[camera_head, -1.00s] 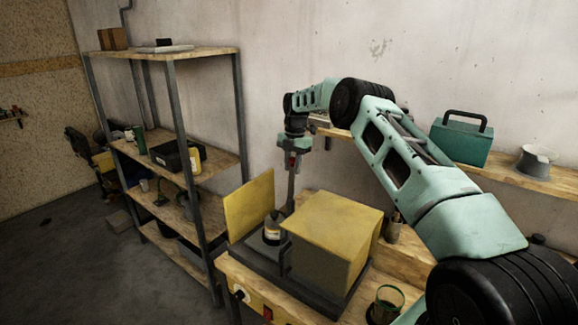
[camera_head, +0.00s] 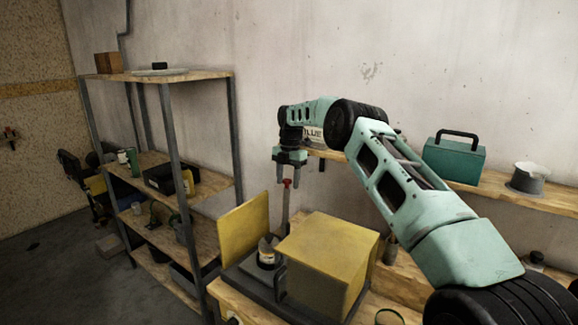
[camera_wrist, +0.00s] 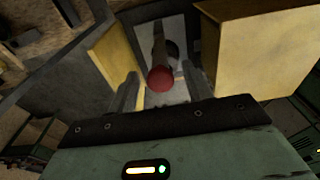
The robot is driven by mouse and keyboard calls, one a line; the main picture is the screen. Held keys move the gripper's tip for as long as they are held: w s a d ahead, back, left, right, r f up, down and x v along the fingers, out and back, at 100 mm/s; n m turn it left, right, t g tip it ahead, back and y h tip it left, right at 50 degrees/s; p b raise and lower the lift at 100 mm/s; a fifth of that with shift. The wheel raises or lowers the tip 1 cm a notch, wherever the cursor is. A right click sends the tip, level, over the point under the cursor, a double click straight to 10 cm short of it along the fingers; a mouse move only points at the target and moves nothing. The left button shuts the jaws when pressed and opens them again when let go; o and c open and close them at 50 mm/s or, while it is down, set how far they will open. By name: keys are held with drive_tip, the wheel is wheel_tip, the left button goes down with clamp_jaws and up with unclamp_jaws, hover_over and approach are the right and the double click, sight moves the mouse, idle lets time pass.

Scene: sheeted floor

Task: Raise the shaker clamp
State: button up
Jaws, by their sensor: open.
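The shaker clamp is a thin upright rod with a red knob (camera_head: 287,183) on top, standing between a yellow panel (camera_head: 243,225) and a yellow box (camera_head: 330,248). My gripper (camera_head: 289,164) is open and empty just above the knob, pointing down. In the wrist view the red knob (camera_wrist: 160,78) shows between and beyond my two spread fingers (camera_wrist: 163,88), with the rod running away below it. A small dark vessel with a pale label (camera_head: 267,252) stands beside the rod's foot.
A metal-framed shelf unit (camera_head: 182,75) stands at the left. A wall shelf (camera_head: 490,190) at the right holds a teal toolbox (camera_head: 456,158) and a pale cup (camera_head: 528,178). The yellow panel and box stand close on both sides of the rod.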

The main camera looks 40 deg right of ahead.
drive_tip(key=r, duration=0.6)
drive_tip(key=d+r, duration=0.1)
drive_tip(key=r, duration=0.2)
drive_tip(key=shift+w+p, duration=0.15)
drive_tip(key=shift+p, duration=0.25)
drive_tip(key=shift+a, duration=0.15)
